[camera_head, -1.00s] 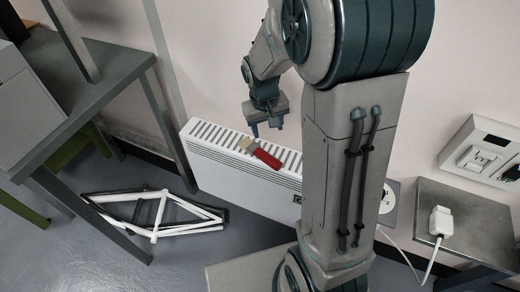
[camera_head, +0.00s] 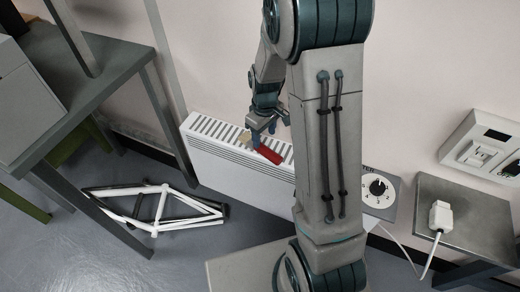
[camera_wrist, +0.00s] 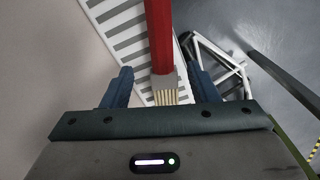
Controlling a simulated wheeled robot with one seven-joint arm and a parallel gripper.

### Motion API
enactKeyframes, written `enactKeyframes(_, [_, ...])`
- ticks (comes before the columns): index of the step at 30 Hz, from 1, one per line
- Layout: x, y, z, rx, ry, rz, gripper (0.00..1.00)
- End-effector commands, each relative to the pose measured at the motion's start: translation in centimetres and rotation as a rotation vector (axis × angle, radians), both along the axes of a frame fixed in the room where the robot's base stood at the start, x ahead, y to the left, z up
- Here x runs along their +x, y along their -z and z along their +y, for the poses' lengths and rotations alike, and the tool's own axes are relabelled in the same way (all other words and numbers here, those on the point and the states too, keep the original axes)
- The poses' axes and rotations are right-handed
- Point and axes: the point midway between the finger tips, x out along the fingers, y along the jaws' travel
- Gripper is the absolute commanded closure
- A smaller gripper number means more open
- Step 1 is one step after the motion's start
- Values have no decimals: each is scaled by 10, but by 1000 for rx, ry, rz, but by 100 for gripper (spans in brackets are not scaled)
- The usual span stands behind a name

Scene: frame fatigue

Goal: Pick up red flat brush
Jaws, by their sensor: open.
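The red flat brush (camera_head: 269,154) lies on top of the white radiator (camera_head: 222,158) in the head view, its pale bristle end to the left. In the wrist view the red handle (camera_wrist: 159,36) points away from my gripper, and the light bristles (camera_wrist: 165,96) lie nearest to it. My gripper (camera_head: 263,136) is open just over the brush. In the wrist view its two blue fingers (camera_wrist: 161,88) stand on either side of the brush's bristle end, with a gap on each side. The exact height above the brush is hard to tell.
A white bicycle frame (camera_head: 158,207) lies on the floor left of the radiator. A grey table (camera_head: 95,85) stands at the left. The wall is close behind the radiator.

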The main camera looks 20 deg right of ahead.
Motion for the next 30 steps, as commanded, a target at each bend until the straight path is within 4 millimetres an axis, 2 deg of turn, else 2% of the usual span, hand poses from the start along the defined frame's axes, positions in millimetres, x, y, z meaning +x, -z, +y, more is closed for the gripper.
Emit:
enactKeyframes(8, [0,19,1,-1,-1,1,46])
enactKeyframes(16, [2,58,4,0,0,2,46])
enactKeyframes(23, [2,60,4,-1,0,-1,46])
enactKeyframes(24, [2,60,4,-1,0,-1,49])
enactKeyframes(29, [2,59,4,-1,0,-1,93])
enactKeyframes(30, [2,59,4,0,0,0,95])
